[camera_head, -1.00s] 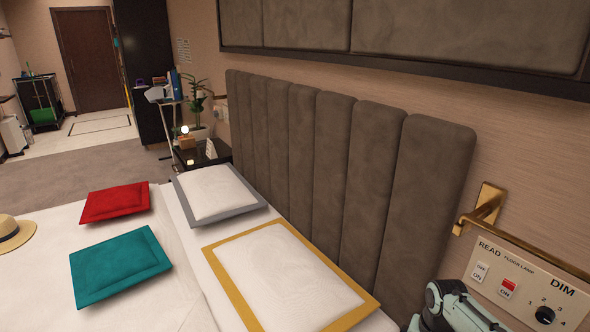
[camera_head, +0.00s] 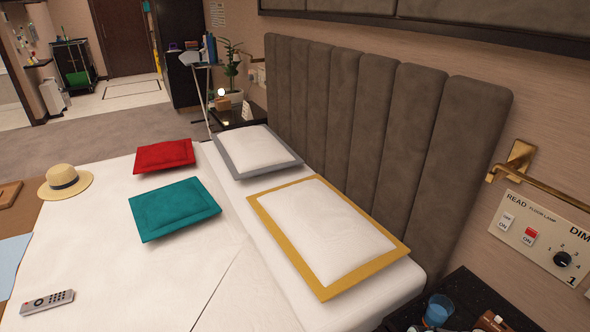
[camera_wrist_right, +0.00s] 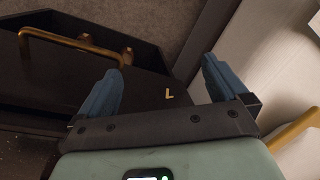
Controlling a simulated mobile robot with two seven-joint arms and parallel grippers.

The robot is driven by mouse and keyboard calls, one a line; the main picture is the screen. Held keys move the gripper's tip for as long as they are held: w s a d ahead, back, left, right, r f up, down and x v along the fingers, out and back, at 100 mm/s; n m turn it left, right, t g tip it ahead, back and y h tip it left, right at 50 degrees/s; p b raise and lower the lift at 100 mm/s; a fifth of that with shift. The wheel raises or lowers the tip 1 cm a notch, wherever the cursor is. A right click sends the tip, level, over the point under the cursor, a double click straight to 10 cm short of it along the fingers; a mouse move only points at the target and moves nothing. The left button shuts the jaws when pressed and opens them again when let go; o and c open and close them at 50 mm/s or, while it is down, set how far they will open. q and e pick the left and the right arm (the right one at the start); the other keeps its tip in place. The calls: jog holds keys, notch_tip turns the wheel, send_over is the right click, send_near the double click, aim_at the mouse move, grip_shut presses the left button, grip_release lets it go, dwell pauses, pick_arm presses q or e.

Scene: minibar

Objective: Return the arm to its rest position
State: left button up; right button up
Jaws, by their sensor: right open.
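My right gripper (camera_wrist_right: 162,88) shows in the right wrist view with its two blue fingers spread wide and nothing between them. Behind the fingers is a dark cabinet front (camera_wrist_right: 150,85) with a brass handle (camera_wrist_right: 75,42). The pale side of the bed (camera_wrist_right: 285,60) is to the right of the fingers.
The bed (camera_head: 130,270) carries pillows, a straw hat (camera_head: 66,182) and a remote (camera_head: 48,302). A switch panel (camera_head: 545,237) is on the wall.

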jog(key=s+a+f+t, duration=0.1)
jog(key=s+a+f, duration=0.5)
jog(key=s, duration=0.4)
jog(key=s+a+f, duration=0.4)
jog(key=s+f, duration=0.5)
pick_arm(q)
jog(key=s+d+r+g+p, duration=0.1)
jog(key=s+r+p, duration=0.2)
jog(key=r+p, duration=0.6)
jog(key=s+d+r+g+h+p, duration=0.1)
jog(key=s+d+r+g+p, duration=0.1)
jog(key=r+p, duration=0.7)
jog(key=shift+s+r+m, duration=0.2)
jog(key=shift+s+m, duration=0.1)
jog(key=shift+s, duration=0.4)
pick_arm(e)
jog(key=s+a+r+g+y, duration=0.1)
jog(key=s+r, duration=0.2)
jog(key=r, duration=0.6)
jog(key=s+a+r+n+g, duration=0.1)
jog(key=s+a+r, duration=0.1)
jog(key=r, duration=0.7)
jog(key=shift+s+a+r+n+g+y, duration=0.15)
jog(key=shift+s+r+n+g+y, duration=0.2)
jog(key=shift+s, duration=0.5)
jog(key=shift+f, duration=0.1)
